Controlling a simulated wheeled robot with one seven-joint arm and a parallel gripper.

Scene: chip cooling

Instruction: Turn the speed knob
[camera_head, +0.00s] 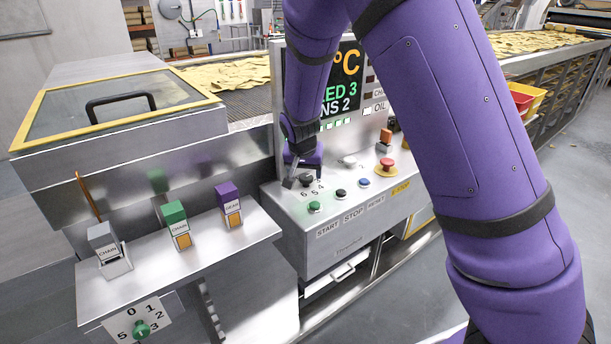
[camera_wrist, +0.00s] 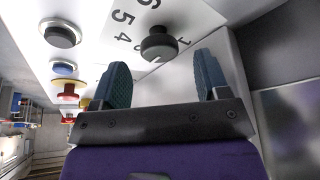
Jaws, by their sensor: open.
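A dark round knob (camera_wrist: 159,44) sits on a white numbered dial plate (camera_wrist: 113,28) in the wrist view. In the head view the same knob (camera_head: 306,180) is on the sloped top of the steel control box, partly hidden by my gripper. My gripper (camera_wrist: 161,72) is open, its two blue-green fingers apart, with the knob just beyond the gap between the tips; I see no contact. In the head view my gripper (camera_head: 298,181) is right above the dial. No readable label names this knob as the speed knob.
Green, black and blue buttons (camera_head: 363,183) and a red mushroom button (camera_head: 386,164) sit beside the dial. A screen (camera_head: 335,95) behind it reads partly "EED 3". A green knob (camera_head: 141,328) with another numbered dial is on the lower left panel, below several switches.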

